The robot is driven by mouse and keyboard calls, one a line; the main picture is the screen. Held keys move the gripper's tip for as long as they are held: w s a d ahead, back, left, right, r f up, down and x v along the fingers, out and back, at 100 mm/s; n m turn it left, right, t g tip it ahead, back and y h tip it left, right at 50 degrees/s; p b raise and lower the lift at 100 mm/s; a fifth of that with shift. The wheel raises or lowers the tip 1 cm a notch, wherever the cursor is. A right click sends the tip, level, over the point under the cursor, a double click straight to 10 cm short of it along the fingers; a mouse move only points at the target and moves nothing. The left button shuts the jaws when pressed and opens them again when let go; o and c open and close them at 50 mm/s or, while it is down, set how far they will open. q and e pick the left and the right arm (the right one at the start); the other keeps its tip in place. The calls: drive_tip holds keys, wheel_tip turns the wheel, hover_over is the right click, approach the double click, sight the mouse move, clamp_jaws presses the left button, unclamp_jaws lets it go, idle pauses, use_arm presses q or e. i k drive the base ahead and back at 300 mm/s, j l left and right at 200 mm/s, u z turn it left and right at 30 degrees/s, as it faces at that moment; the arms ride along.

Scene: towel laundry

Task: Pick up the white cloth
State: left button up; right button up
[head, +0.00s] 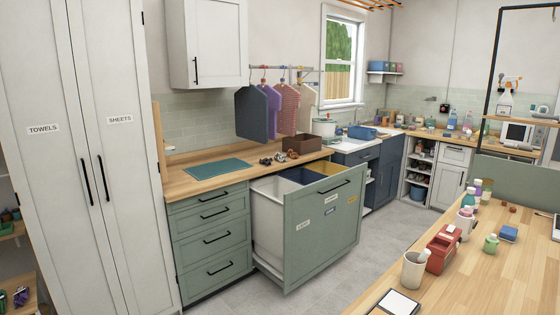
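I cannot make out a loose white cloth for certain in the head view. A pale cream garment (307,97) hangs at the right end of the rail, partly hidden behind the striped and purple garments. A pull-out laundry drawer (310,243) stands open below the counter, with a white bin (267,215) at its left and blue and yellow bins beside it. Most of the bins' insides are hidden. Neither of my grippers is in view.
A wooden counter (178,184) with a teal mat (219,169) and a brown box (304,145) runs along the wall. A wooden table (470,265) with cups and a red caddy (441,248) fills the right. Grey floor (345,280) is clear between.

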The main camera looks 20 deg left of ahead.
sight(278, 156)
drive_tip(key=i+j+u, duration=0.4)
drive_tip(key=j, duration=0.25)
drive_tip(key=i+j+u, duration=0.4)
drive_tip(key=i+j, duration=0.15)
drive_tip(key=i+j+u, duration=0.4)
drive_tip(key=i, duration=0.2)
drive_tip(key=i+l+z, duration=0.1)
drive_tip(key=i+z, duration=0.8)
drive_tip(key=i+j+z, duration=0.1)
drive_tip(key=i+z, duration=0.15)
drive_tip(key=z, duration=0.2)
drive_tip(key=i+l+z, duration=0.25)
drive_tip(key=i+z, duration=0.2)
drive_tip(key=i, duration=0.35)
drive_tip(key=i+z, duration=0.5)
drive_tip(key=i, duration=0.3)
